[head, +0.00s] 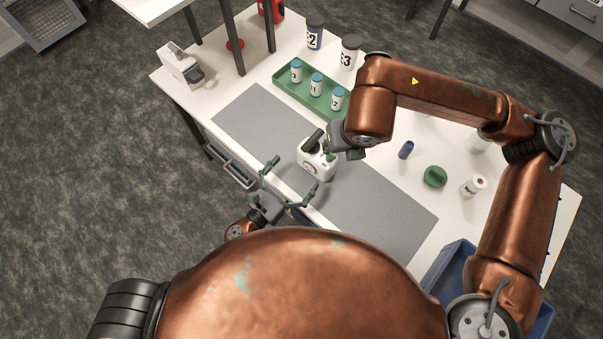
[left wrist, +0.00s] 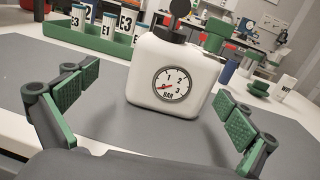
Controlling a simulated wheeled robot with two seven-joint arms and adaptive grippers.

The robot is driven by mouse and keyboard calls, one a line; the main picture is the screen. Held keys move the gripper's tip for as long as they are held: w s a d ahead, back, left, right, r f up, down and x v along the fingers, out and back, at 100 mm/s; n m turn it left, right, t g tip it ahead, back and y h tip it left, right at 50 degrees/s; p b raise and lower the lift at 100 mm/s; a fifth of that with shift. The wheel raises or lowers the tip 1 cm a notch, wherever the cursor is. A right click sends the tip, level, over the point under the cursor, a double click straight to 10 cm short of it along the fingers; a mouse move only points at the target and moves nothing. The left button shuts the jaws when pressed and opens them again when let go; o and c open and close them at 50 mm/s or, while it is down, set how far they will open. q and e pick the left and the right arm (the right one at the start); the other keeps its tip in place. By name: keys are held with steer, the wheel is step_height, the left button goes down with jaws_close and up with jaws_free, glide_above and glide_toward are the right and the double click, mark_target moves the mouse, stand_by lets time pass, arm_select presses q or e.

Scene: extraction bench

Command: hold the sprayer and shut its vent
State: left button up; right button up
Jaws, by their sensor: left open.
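The sprayer (head: 316,163) is a white bottle with a black top, upright on the grey mat. In the left wrist view the sprayer (left wrist: 190,77) faces me with a round gauge (left wrist: 172,84), its red needle low on the left side. My left gripper (head: 291,178) is open and empty at the near side of the sprayer. Its two green-padded fingers (left wrist: 145,112) stand wide apart, with the bottle beyond and between them. My right gripper (head: 338,150) is at the sprayer's upper right side; its fingertips are partly hidden, so contact and grip are unclear. The vent cannot be made out clearly.
A green tray (head: 281,87) with several blue-capped vials stands behind the mat (head: 258,121). Larger jars (head: 350,50) stand farther back. A blue vial (head: 406,149), a green round thing (head: 435,177) and a white roll (head: 473,186) are at right. The mat's left part is clear.

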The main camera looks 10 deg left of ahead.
mark_target(317, 157)
arm_select(q)
steer(key=shift+s+d+m+h, duration=0.15)
steer(key=shift+s+d+m, duration=0.05)
steer(key=shift+d, duration=0.3)
steer(key=shift+s+d+m+h, duration=0.15)
steer(key=shift+d+m, duration=0.05)
steer(key=shift+d, duration=0.25)
steer(key=x, duration=0.7)
steer(key=shift+w+d, duration=0.15)
steer(key=shift+c, duration=0.7)
steer(key=c, duration=1)
arm_select(e)
steer(key=shift+c, duration=0.6)
